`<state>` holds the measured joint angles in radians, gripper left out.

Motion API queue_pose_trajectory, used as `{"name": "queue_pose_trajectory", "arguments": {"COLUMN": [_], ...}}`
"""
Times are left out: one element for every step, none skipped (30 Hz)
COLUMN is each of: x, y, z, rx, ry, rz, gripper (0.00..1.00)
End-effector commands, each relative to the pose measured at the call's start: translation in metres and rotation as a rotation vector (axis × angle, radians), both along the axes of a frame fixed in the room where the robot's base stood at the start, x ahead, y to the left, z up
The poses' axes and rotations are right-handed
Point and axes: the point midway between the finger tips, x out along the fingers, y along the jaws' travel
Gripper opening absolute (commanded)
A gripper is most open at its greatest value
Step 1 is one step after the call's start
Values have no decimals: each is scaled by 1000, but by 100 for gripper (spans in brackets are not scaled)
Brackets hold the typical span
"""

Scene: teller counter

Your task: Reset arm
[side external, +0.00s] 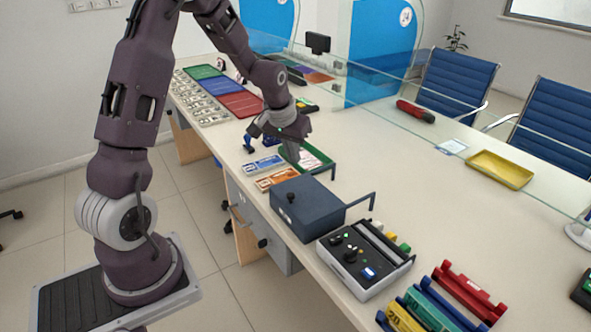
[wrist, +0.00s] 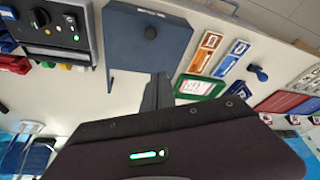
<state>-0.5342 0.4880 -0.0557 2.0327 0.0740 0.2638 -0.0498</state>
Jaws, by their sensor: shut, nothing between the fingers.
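My gripper (side external: 292,150) is in the middle of the side external view, pointing down above the counter beside the green-rimmed tray (side external: 318,160). Its fingers are shut with nothing between them. In the wrist view the closed fingers (wrist: 157,92) show as a dark shape in front of the dark blue box (wrist: 147,40). They look apart from the box, the tray and the counter, though the exact height is hard to tell.
The blue box (side external: 300,207) with a knob and side handle stands nearest. A control panel (side external: 362,262) and coloured racks (side external: 440,300) are in front. Orange (side external: 277,178) and blue (side external: 263,164) banknotes lie left of the tray. A glass screen stands behind; the counter's right middle is clear.

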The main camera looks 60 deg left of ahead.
Motion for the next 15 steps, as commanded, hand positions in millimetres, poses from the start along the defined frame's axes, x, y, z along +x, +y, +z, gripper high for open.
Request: {"name": "queue_pose_trajectory", "arguments": {"x": [-2, -2, -4, -5, -7, -12, -17, -26, -42, -57, -74, -98, -116, -135, -159], "y": [-1, -1, -3, -6, -11, -23, -36, -51, -73, -91, -108, -129, -143, -155, -169], "z": [6, 9, 13, 18, 25, 40, 54, 70, 93, 108, 122, 137, 146, 153, 159], "rx": [1, 1, 1, 3, 7, 14, 20, 28, 38, 44, 48, 51, 51, 52, 51], "ry": [-3, -2, -3, -4, -8, -13, -20, -26, -37, -45, -52, -64, -73, -81, -91], "rz": [1, 1, 0, -6, -16, -36, -59, -86, -126, -158, -190, -231, -262, -292, -330], "gripper": [0, 0, 0, 0, 0, 0, 0, 0, 0, 0, 0, 0, 0, 0, 0]}}
